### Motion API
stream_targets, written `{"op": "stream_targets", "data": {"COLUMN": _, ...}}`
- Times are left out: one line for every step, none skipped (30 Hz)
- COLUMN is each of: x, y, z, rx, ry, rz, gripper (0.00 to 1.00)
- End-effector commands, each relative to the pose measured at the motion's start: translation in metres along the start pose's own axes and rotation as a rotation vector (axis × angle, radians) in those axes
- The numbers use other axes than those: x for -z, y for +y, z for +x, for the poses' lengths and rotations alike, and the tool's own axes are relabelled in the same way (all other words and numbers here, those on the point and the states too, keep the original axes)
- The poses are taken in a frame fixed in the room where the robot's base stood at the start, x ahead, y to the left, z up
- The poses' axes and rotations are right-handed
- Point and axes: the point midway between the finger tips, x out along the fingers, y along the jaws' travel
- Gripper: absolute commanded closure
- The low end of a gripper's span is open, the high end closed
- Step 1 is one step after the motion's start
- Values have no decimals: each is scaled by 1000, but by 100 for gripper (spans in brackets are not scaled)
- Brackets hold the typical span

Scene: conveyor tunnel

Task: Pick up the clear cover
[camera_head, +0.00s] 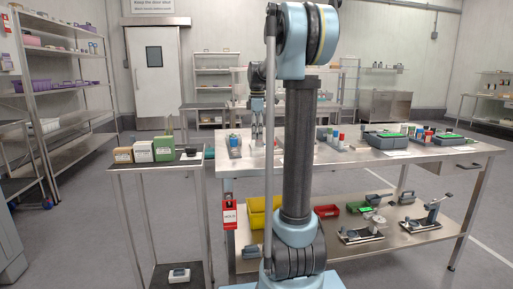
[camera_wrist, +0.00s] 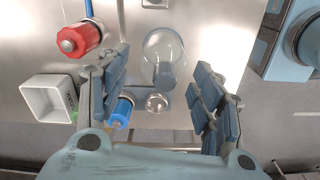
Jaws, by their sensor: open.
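The clear cover (camera_wrist: 163,48) is a see-through, rounded dome shape in the wrist view, over the bare metal table top (camera_wrist: 210,25). A small round clear knob-like part (camera_wrist: 157,103) shows just below it in the picture. My gripper (camera_wrist: 160,72) is open, with one padded finger on each side of the cover and a gap to both. Nothing is held. In the head view my gripper (camera_head: 257,130) is low over the left part of the long table, and I cannot make out the cover there.
In the wrist view a red-capped item (camera_wrist: 78,40), a blue item (camera_wrist: 120,110) and a white open box (camera_wrist: 47,98) lie near the left finger. A blue-grey device (camera_wrist: 285,40) stands at right. A side table (camera_head: 120,164) with boxes stands left of the long table (camera_head: 350,155).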

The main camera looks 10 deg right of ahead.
Motion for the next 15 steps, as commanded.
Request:
{"op": "stream_targets", "data": {"x": 0, "y": 0, "z": 2, "rx": 0, "ry": 0, "rz": 0, "gripper": 40}}
{"op": "stream_targets", "data": {"x": 0, "y": 0, "z": 4, "rx": 0, "ry": 0, "rz": 0, "gripper": 40}}
{"op": "stream_targets", "data": {"x": 0, "y": -1, "z": 7, "rx": 0, "ry": 0, "rz": 0, "gripper": 40}}
{"op": "stream_targets", "data": {"x": 0, "y": -1, "z": 10, "rx": 0, "ry": 0, "rz": 0, "gripper": 40}}
{"op": "stream_targets", "data": {"x": 0, "y": -2, "z": 13, "rx": 0, "ry": 0, "rz": 0, "gripper": 40}}
{"op": "stream_targets", "data": {"x": 0, "y": -2, "z": 19, "rx": 0, "ry": 0, "rz": 0, "gripper": 40}}
{"op": "stream_targets", "data": {"x": 0, "y": -3, "z": 23, "rx": 0, "ry": 0, "rz": 0, "gripper": 40}}
{"op": "stream_targets", "data": {"x": 0, "y": -4, "z": 27, "rx": 0, "ry": 0, "rz": 0, "gripper": 40}}
{"op": "stream_targets", "data": {"x": 0, "y": -4, "z": 33, "rx": 0, "ry": 0, "rz": 0, "gripper": 40}}
{"op": "stream_targets", "data": {"x": 0, "y": -4, "z": 37, "rx": 0, "ry": 0, "rz": 0, "gripper": 40}}
{"op": "stream_targets", "data": {"x": 0, "y": -4, "z": 40, "rx": 0, "ry": 0, "rz": 0, "gripper": 40}}
{"op": "stream_targets", "data": {"x": 0, "y": -4, "z": 44, "rx": 0, "ry": 0, "rz": 0, "gripper": 40}}
{"op": "stream_targets", "data": {"x": 0, "y": -4, "z": 47, "rx": 0, "ry": 0, "rz": 0, "gripper": 40}}
{"op": "stream_targets", "data": {"x": 0, "y": -4, "z": 49, "rx": 0, "ry": 0, "rz": 0, "gripper": 40}}
{"op": "stream_targets", "data": {"x": 0, "y": -4, "z": 51, "rx": 0, "ry": 0, "rz": 0, "gripper": 40}}
